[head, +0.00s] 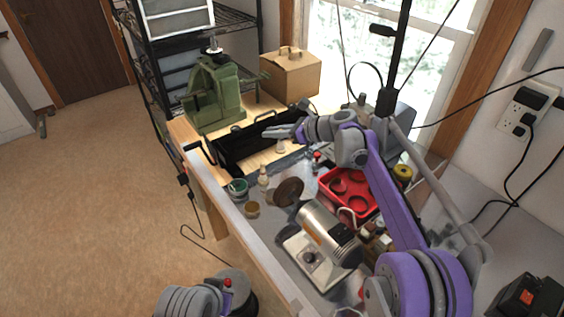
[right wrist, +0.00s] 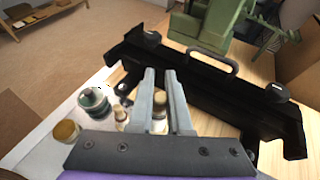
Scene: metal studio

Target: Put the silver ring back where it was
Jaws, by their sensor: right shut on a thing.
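My right gripper (head: 281,133) is over the near side of a long black tray (head: 232,163) on the workbench. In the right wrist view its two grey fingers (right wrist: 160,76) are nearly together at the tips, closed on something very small. The silver ring itself cannot be made out in either view; the fingertips hide what they hold. In the right wrist view the black tray (right wrist: 205,88) lies just beyond the fingers. My left gripper is not in view; only grey parts of my left arm show at the bottom of the head view.
A green press (head: 212,98) and cardboard box (head: 290,76) stand behind the tray. Small bottles (head: 263,179) and a teal-rimmed jar (head: 238,187) stand in front. A red tray (head: 338,203) and a motor (head: 318,226) crowd the bench at right.

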